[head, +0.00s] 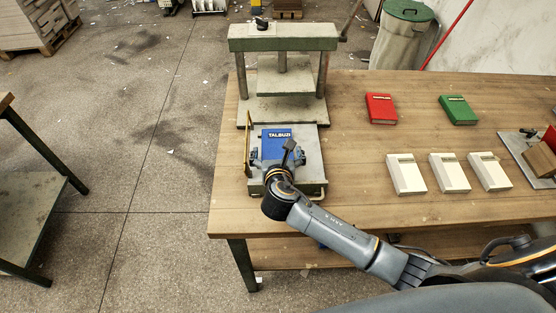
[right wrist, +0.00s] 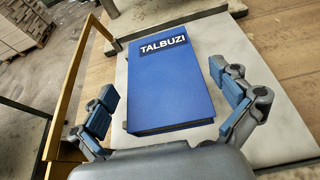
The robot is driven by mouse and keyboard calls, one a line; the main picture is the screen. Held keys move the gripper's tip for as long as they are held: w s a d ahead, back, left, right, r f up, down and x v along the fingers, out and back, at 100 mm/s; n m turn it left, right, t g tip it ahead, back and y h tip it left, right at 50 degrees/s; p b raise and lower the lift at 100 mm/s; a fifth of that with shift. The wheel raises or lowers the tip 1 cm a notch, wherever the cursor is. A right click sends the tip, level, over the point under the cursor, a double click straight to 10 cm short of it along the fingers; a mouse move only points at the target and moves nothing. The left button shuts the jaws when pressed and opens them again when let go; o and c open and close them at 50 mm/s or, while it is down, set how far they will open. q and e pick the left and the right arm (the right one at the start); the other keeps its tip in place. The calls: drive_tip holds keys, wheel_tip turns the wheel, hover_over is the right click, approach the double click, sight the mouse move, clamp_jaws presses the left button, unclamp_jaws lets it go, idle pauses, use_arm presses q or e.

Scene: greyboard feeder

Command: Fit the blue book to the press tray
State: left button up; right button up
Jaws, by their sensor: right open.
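The blue book (head: 276,145), labelled TALBUZI, lies flat on the light grey press tray (head: 310,150) in front of the press. In the right wrist view the blue book (right wrist: 170,85) shows whole, with bare tray (right wrist: 275,125) to its right. My right gripper (head: 273,160) is above the near part of the book. In the right wrist view my right gripper (right wrist: 170,103) is open, with one finger on each side of the book and a gap on both sides. A brass-coloured guide (head: 247,145) stands along the tray's left edge. My left gripper is not in view.
The press (head: 283,45) stands behind the tray on the wooden table (head: 350,190). A red book (head: 381,108), a green book (head: 458,109) and white books (head: 406,174) lie to the right. A fixture (head: 530,150) with books is at the far right.

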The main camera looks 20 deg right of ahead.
drive_tip(key=v, duration=1)
drive_tip(key=shift+s+r, duration=0.2)
drive_tip(key=shift+r, duration=0.15)
drive_tip(key=shift+s, duration=0.1)
